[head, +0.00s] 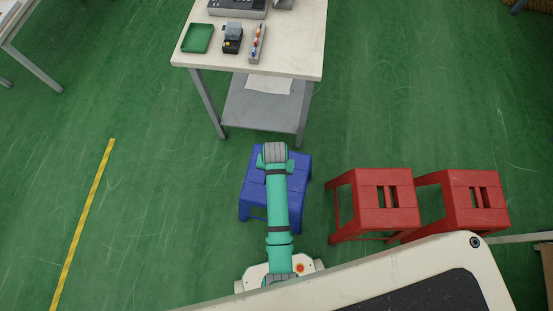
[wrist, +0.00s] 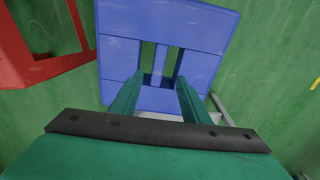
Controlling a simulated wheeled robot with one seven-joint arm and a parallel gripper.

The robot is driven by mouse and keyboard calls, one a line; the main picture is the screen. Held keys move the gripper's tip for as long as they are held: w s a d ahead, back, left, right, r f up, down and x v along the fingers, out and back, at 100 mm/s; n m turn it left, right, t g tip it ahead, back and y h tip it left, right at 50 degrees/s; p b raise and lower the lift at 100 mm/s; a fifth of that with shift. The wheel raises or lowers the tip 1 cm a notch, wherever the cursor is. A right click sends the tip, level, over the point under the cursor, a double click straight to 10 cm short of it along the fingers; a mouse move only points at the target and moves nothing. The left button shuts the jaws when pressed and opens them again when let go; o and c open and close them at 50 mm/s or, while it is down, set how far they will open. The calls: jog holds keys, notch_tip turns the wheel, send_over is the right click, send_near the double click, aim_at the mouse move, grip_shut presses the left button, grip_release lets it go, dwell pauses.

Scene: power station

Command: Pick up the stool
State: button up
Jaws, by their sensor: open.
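A blue stool (head: 258,194) stands upright on the green floor in front of the table, partly covered by my arm in the head view. In the wrist view its seat (wrist: 208,32) fills the upper middle, with two slots and a bar between them. My gripper (wrist: 162,78) is open over the seat, one finger toward each slot. The bar lies between the fingers, with nothing clamped. I cannot tell whether the fingertips enter the slots. In the head view my arm hides the gripper. Two red stools, a nearer one (head: 400,217) and a farther-right one (head: 465,216), stand to the right.
A white-topped table (head: 288,62) with a grey lower shelf (head: 250,113) stands just beyond the blue stool. It bears a green tray (head: 197,38) and small items. A red stool (wrist: 40,65) is close at left in the wrist view. Floor to the left is free.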

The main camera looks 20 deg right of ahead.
jog(key=shift+g, duration=0.5)
jog(key=f, duration=0.6)
jog(key=w+f, duration=0.1)
jog(key=f, duration=0.2)
jog(key=shift+w+d+f, duration=0.1)
jog(key=shift+d+f, duration=0.1)
jog(key=shift+d, duration=0.15)
grip_shut()
jog(key=shift+r, duration=0.1)
dwell(0.8)
